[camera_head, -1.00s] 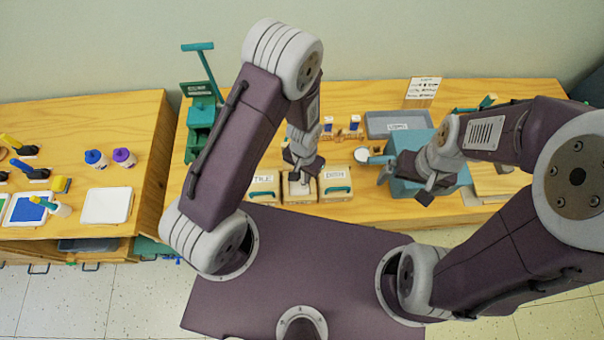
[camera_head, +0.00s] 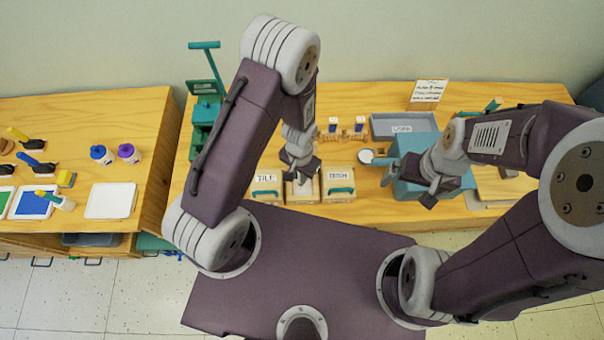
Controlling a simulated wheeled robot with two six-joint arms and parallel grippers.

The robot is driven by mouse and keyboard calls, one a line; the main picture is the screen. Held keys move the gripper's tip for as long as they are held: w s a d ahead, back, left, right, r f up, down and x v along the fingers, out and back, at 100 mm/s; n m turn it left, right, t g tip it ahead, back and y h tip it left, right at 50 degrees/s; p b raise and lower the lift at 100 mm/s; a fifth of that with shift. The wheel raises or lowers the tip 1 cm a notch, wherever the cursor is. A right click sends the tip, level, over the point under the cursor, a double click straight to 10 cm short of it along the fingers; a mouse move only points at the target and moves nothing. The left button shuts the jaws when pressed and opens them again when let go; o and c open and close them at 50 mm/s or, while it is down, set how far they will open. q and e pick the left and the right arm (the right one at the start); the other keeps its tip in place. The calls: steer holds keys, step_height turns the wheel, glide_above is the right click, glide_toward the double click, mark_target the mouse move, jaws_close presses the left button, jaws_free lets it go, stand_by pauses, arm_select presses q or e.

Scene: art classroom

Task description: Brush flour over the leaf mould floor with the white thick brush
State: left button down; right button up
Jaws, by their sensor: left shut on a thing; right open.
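My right gripper (camera_head: 432,190) is open and empty in front of the teal box (camera_head: 412,145). No flour can be made out.
A small round white-topped vessel (camera_head: 366,156) stands left of the teal box. A grey tray (camera_head: 385,126) and small blue-and-white containers (camera_head: 333,124) stand behind. A teal press-like stand (camera_head: 206,110) is at the left. A second table (camera_head: 75,163) holds several paint items.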

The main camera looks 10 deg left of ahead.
arm_select(q)
steer(key=shift+s+a, duration=0.1)
steer(key=shift+a, duration=0.35)
steer(key=shift+d, duration=0.1)
steer(key=shift+d, duration=0.4)
steer(key=shift+d, duration=0.2)
steer(key=shift+w+d, duration=0.3)
steer(key=shift+d, duration=0.05)
steer(key=shift+d, duration=0.1)
steer(key=shift+w+d, duration=0.1)
steer(key=shift+d, duration=0.25)
